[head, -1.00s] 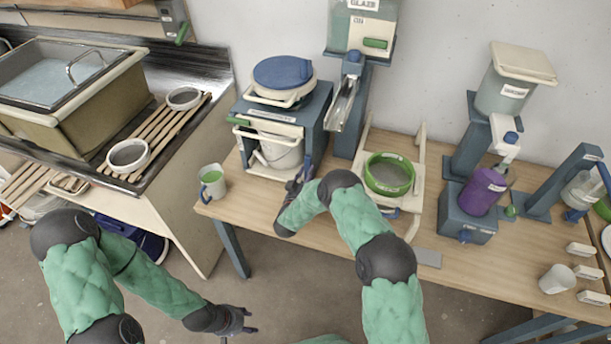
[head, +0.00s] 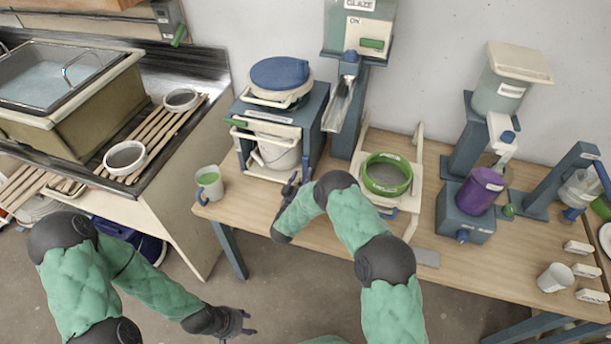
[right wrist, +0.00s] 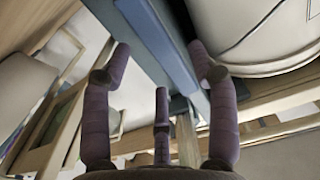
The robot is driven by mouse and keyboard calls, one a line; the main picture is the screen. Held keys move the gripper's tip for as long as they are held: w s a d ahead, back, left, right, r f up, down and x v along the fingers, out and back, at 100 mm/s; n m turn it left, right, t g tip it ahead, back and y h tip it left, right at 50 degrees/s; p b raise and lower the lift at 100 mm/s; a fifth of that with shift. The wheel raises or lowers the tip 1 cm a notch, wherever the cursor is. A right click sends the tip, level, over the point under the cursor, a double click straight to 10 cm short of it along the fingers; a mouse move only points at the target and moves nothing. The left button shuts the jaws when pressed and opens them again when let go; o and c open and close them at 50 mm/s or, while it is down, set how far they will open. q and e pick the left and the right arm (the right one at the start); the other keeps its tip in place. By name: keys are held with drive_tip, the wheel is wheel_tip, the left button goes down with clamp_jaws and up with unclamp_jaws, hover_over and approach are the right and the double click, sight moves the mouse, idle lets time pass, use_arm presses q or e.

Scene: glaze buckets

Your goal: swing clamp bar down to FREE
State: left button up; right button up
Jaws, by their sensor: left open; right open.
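A blue-grey stand (head: 312,112) on the bench carries a blue-lidded tub (head: 280,73) on top and a white bucket (head: 280,153) inside. A cream bar (head: 268,136) with a green grip (head: 236,123) at its left end crosses the stand's front; it looks like the clamp bar. The FREE mark is not readable. My right gripper (head: 297,184) is open beside the stand's lower right front, near a blue upright piece (head: 306,168). In the right wrist view, its spread fingers (right wrist: 158,62) have a blue-grey bar beyond them; contact is unclear. My left gripper (head: 247,324) is open, low and away from the bench.
A green-filled mug (head: 209,183) stands left of the stand near the bench edge. A green-rimmed sieve (head: 387,174) on a cream frame is right of my right forearm. A purple container (head: 480,190) and white cup (head: 555,278) stand further right. A sink (head: 60,90) is left.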

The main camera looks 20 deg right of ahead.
drive_tip(key=v, duration=1)
drive_tip(key=shift+s+a, duration=0.1)
